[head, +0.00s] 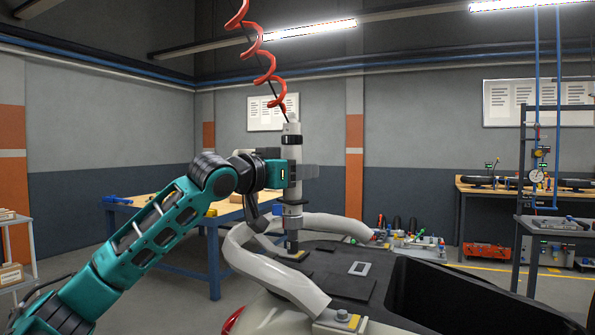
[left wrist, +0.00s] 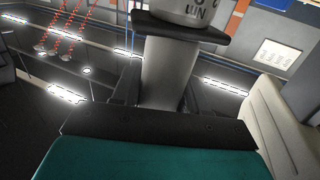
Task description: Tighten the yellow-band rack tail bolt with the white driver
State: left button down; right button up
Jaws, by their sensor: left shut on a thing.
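The white driver (head: 291,140) hangs upright under a red coiled hose in the head view. My left gripper (head: 300,172) is shut around its body. In the left wrist view its pale body (left wrist: 167,72) stands between my fingers. The driver's dark lower end reaches down to the rack foot (head: 293,255) on the dark vehicle top. I cannot tell whether its tip is seated on a bolt there. My right gripper is not in view.
A small light frame (head: 359,268) lies on the dark top, beside a large dark opening (head: 460,300). A workbench (head: 180,208) stands behind my arm.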

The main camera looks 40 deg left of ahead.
aim_at(298, 135)
pick_arm(q)
jog(key=shift+r+p, duration=0.75)
jog(key=shift+p, duration=0.35)
dwell(1.1)
notch_tip(298, 135, up, 3)
jog(key=shift+r+p, duration=0.1)
jog(key=shift+p, duration=1.15)
jog(key=shift+r, duration=1.15)
